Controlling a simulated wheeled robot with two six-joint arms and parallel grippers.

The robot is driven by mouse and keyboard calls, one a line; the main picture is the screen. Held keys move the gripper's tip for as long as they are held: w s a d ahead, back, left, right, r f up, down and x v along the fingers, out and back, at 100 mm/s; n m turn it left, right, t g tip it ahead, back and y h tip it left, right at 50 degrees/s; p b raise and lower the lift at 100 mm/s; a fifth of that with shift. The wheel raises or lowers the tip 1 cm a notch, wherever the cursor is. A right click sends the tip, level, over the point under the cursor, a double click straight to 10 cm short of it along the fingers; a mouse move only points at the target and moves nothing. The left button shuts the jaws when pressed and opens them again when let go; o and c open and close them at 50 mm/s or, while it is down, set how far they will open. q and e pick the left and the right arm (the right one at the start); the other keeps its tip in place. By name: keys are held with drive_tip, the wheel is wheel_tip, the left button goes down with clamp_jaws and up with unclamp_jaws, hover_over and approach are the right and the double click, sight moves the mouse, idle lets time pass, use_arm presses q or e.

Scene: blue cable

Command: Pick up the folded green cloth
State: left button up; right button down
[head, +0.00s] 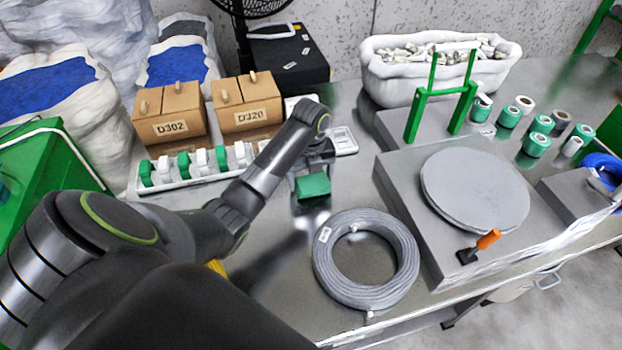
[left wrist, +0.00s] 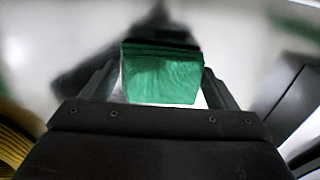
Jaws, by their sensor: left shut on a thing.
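The folded green cloth (head: 312,187) is a small green block of folded layers. In the head view it hangs at my left gripper (head: 312,172), near the middle of the metal table. In the left wrist view the cloth (left wrist: 160,75) sits between the two fingers of my left gripper (left wrist: 165,85), which are shut on it. A shadow and a reflection on the table below suggest that it is held above the surface. The fingertips are partly hidden by the cloth and the wrist. My right gripper is in neither view.
A grey cable coil (head: 328,272) lies to the right and nearer. A machine with a round grey plate (head: 475,190) stands further right. A tray (head: 205,178) with green and white parts and cardboard boxes (head: 170,112) stand behind to the left. Bare table (head: 290,285) shows left of the coil.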

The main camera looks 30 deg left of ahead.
sight(311, 179)
use_arm(q)
wheel_tip(311, 179, up, 4)
drive_tip(key=shift+r+p, duration=0.2)
drive_tip(key=shift+p, duration=0.6)
wheel_tip(311, 179, up, 4)
drive_tip(key=p, duration=0.4)
drive_tip(key=shift+r, duration=0.25)
drive_tip(key=shift+r+p, duration=0.4)
drive_tip(key=shift+p, duration=0.05)
